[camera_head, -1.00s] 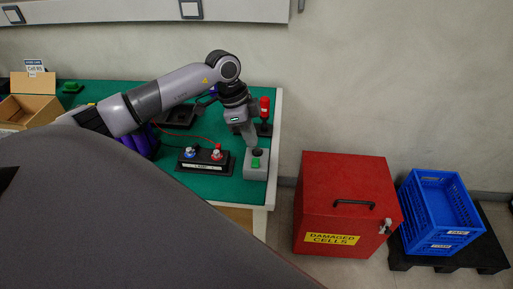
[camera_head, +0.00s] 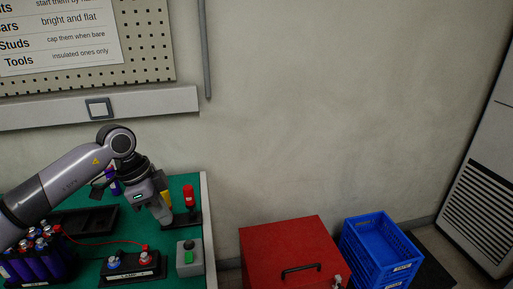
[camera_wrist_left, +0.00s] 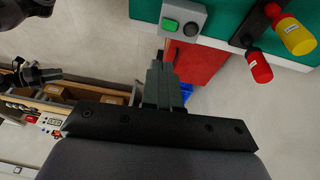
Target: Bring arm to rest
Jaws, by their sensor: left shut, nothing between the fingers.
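My left arm reaches in from the left in the head view, over the green bench (camera_head: 183,228). My left gripper (camera_head: 165,219) points downward, shut and empty, just up-left of a grey box with a green button (camera_head: 190,258), apart from it in the picture. In the left wrist view the shut fingers (camera_wrist_left: 163,84) show in the middle, with the grey button box (camera_wrist_left: 191,20) beyond their tips.
Close to the gripper stand a red-handled tool (camera_head: 189,195) and a yellow-handled one (camera_head: 166,198). A black lamp block (camera_head: 132,268) and purple cells (camera_head: 40,265) are on the bench. A red bin (camera_head: 290,245) and blue crates (camera_head: 378,250) stand right of it.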

